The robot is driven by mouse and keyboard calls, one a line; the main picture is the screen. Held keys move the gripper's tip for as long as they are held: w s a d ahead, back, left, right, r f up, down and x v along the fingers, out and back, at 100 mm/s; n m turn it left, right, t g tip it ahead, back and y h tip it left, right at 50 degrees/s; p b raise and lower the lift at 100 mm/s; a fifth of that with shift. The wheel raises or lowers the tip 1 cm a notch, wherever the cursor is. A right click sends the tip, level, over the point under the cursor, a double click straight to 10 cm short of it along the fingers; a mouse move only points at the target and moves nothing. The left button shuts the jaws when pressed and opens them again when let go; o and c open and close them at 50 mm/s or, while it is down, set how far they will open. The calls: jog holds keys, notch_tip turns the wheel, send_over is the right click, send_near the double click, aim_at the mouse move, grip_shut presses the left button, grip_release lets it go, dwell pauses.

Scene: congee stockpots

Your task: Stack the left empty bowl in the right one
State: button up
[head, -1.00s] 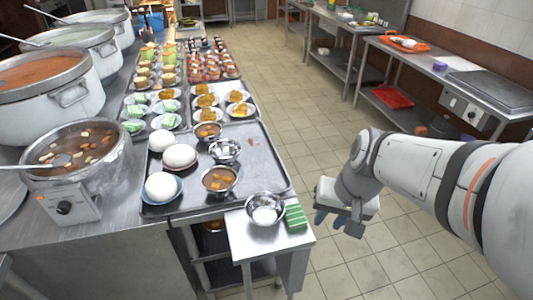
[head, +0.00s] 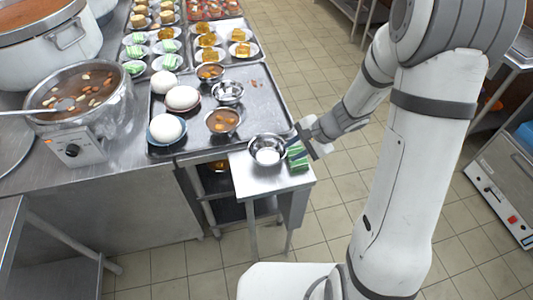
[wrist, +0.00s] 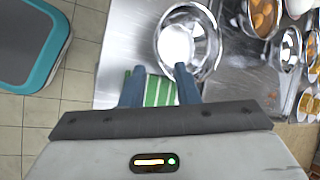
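A shiny steel bowl (head: 267,151) stands on the small steel side table; its bottom looks pale, and I cannot tell if that is reflection or contents. It also shows in the wrist view (wrist: 189,42). Another small steel bowl (head: 228,93) stands on the tray with pale patches inside; I cannot tell if it is empty. My gripper (head: 298,141) is at the right side of the side-table bowl.
The dark tray (head: 262,112) holds white round items and bowls of brown food (head: 222,121). A pot of stew (head: 75,100) stands at left. Tiled floor is free right of the side table (head: 242,170).

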jog(key=a+f, duration=0.1)
jog(key=f, duration=0.1)
jog(key=a+f, duration=0.1)
jog(key=shift+s+a, duration=0.25)
jog(key=shift+a, duration=0.05)
jog(key=shift+w+a+f, duration=0.15)
jog(key=shift+a+f, duration=0.1)
jog(key=shift+f, duration=0.1)
jog(key=shift+c, duration=0.6)
grip_shut()
